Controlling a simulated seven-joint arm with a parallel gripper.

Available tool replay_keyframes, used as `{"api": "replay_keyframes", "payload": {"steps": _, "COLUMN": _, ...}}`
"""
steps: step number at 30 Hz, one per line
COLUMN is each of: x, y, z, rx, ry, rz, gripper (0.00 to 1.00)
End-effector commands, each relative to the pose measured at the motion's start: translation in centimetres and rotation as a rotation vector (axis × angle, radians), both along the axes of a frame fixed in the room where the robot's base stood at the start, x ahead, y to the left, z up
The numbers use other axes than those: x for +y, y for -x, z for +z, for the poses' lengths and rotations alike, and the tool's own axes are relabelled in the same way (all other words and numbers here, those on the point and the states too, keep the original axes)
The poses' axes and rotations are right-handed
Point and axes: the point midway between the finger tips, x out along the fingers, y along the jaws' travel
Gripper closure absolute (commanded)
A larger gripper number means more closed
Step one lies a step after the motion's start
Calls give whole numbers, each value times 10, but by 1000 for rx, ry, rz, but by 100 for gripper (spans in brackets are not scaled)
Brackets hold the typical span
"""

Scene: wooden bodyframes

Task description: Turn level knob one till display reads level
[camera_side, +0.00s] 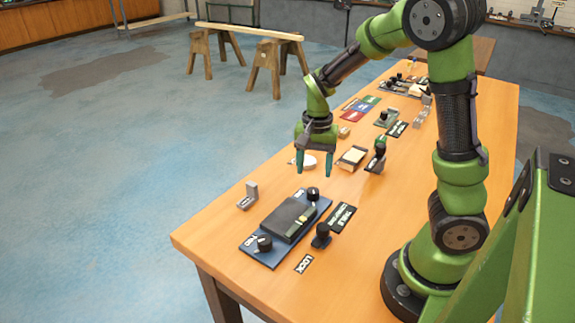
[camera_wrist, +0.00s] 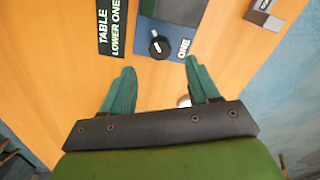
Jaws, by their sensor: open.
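Level knob one (camera_side: 313,193) is a round black knob at the far end of a blue panel (camera_side: 251,252). In the wrist view the knob (camera_wrist: 160,45) has a white mark, with the label ONE (camera_wrist: 183,48) beside it. A dark display box (camera_side: 284,218) with a small yellow-green window (camera_side: 302,218) sits mid-panel; its reading is too small to tell. A second knob (camera_side: 264,243) is at the panel's near end by the label TWO. My gripper (camera_side: 314,166) is open and empty, pointing down above the table just beyond knob one; its fingertips also show in the wrist view (camera_wrist: 160,66).
A black lock knob (camera_side: 321,235) and a sign (camera_side: 342,217) reading TABLE LOWER ONE stand right of the panel. A grey metal bracket (camera_side: 248,198) is on the left. A white round object (camera_side: 308,161) lies behind my fingers. Several blocks and tools fill the far table.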

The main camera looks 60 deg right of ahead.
Motion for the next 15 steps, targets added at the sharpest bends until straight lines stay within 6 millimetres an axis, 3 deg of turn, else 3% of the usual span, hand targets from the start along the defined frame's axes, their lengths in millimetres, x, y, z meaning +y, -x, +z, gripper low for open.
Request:
{"api": "replay_keyframes", "payload": {"steps": 6, "x": 0, "y": -1, "z": 53, "rx": -6, "ry": -1, "rz": -1, "gripper": 40}}
{"api": "replay_keyframes", "payload": {"steps": 15, "x": 0, "y": 0, "z": 90, "rx": -1, "ry": 1, "rz": -1, "gripper": 40}}
